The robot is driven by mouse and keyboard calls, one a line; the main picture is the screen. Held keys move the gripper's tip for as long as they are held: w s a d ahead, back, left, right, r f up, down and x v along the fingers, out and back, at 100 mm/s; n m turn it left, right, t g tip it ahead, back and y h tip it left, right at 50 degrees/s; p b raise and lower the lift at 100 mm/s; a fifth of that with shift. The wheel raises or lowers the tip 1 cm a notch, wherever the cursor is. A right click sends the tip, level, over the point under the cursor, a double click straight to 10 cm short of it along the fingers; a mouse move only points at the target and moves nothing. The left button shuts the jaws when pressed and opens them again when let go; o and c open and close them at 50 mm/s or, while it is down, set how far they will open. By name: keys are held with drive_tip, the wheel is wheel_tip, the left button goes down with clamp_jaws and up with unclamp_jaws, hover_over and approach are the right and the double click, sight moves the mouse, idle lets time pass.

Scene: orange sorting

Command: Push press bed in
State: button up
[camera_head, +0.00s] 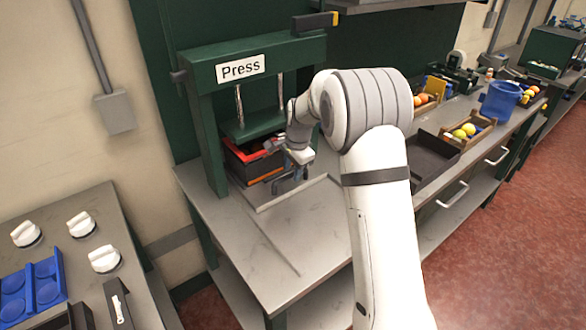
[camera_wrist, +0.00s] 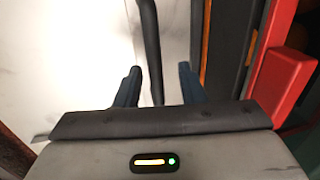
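The green press (camera_head: 205,125) with a white "Press" sign stands on the bench. Under its raised plate (camera_head: 253,125) is the press bed, a dark box with a red rim (camera_head: 240,155) and orange trim. My gripper (camera_head: 287,186) is low at the bed's front right. In the wrist view my gripper (camera_wrist: 158,80) has its two blue-grey fingers apart. A black bar (camera_wrist: 151,45), apparently the bed's handle, passes between them with gaps visible on both sides. The red rim (camera_wrist: 285,80) is at the right of that view. My arm hides part of the press's right side.
Metal rails (camera_head: 292,193) lie on the bench in front of the press. The bench's front left is clear. To the right are a dark tray (camera_head: 432,160), crates of fruit (camera_head: 468,131) and a blue bucket (camera_head: 499,102). A knobbed panel (camera_head: 80,224) stands at the left.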

wheel_tip(320, 180, up, 8)
drive_tip(key=s+b, duration=0.1)
drive_tip(key=shift+s+d+f, duration=0.15)
drive_tip(key=shift+d+f, duration=0.05)
drive_tip(key=shift+d, duration=0.2)
drive_tip(key=s+d+r+n, duration=0.3)
drive_tip(key=s+r, duration=0.1)
drive_tip(key=s, duration=0.5)
drive_tip(key=s+d+r+n, duration=0.2)
drive_tip(key=s+r+n, duration=0.1)
drive_tip(key=s, duration=0.6)
drive_tip(key=s+d+f+n, duration=0.1)
drive_tip(key=s+n, duration=0.1)
drive_tip(key=s, duration=0.7)
drive_tip(key=s+d+f+n+t+h, duration=0.1)
drive_tip(key=s+d+f+n, duration=0.1)
drive_tip(key=s, duration=0.7)
drive_tip(key=shift+s+n, duration=0.2)
drive_tip(key=shift+n, duration=0.6)
